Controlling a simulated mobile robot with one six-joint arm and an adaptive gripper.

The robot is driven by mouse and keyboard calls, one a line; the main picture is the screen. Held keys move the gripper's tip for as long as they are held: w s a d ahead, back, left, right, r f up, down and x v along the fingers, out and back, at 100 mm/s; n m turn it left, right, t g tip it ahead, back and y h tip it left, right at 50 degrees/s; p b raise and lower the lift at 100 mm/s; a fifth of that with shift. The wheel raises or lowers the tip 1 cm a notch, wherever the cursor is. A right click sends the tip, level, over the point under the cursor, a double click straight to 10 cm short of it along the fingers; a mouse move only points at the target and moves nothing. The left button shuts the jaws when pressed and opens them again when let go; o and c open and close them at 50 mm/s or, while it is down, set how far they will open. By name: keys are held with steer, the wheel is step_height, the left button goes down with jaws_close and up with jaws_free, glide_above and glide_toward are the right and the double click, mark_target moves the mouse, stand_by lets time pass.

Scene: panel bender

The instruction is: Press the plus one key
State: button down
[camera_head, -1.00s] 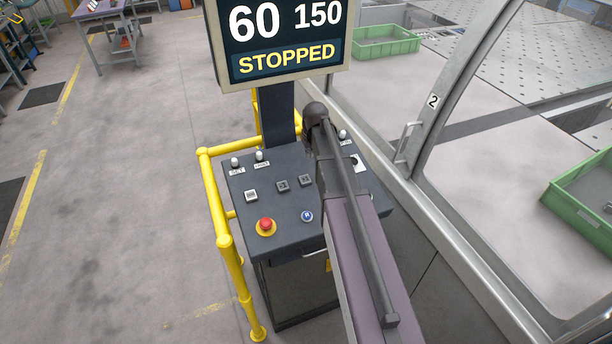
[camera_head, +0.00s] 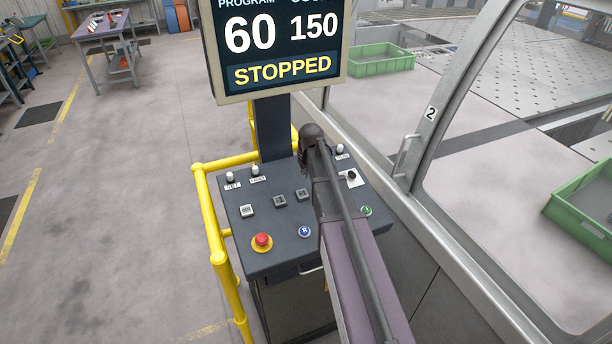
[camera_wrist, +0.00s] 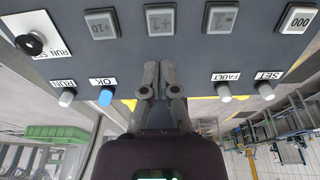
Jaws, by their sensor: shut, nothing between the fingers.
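The plus one key (camera_wrist: 160,20) is a grey square button, upside down in the wrist view, in a row on the dark console. It also shows in the head view (camera_head: 302,194), just left of my arm. My gripper (camera_wrist: 160,68) is shut and empty. Its fingertips appear just below the plus one key in the wrist view, apart from it in the picture; the exact gap is hard to judge. In the head view my arm hides the fingertips. The minus one key (camera_wrist: 221,17) and minus ten key (camera_wrist: 101,24) flank the plus one key.
The 000 key (camera_wrist: 297,18), a blue OK lamp (camera_wrist: 106,96) and a FAULT lamp (camera_wrist: 224,92) are nearby. A red emergency stop (camera_head: 262,241) sits at the console's front left. A display (camera_head: 280,45) reads STOPPED. A yellow rail (camera_head: 226,262) borders the left side.

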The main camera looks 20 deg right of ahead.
mark_target(303, 195)
steer(key=shift+b+x, duration=4.45)
steer(key=shift+x, duration=0.45)
steer(key=shift+a, duration=0.1)
steer(key=shift+f, duration=0.1)
steer(key=shift+f+b, duration=0.75)
steer(key=shift+b, duration=0.2)
steer(key=shift+s, duration=0.2)
steer(key=shift+r, duration=0.2)
steer(key=shift+p+v, duration=0.75)
steer(key=shift+p, duration=0.35)
steer(key=p+v, duration=1.2)
steer(key=shift+w+r, duration=0.2)
steer(key=shift+r, duration=0.1)
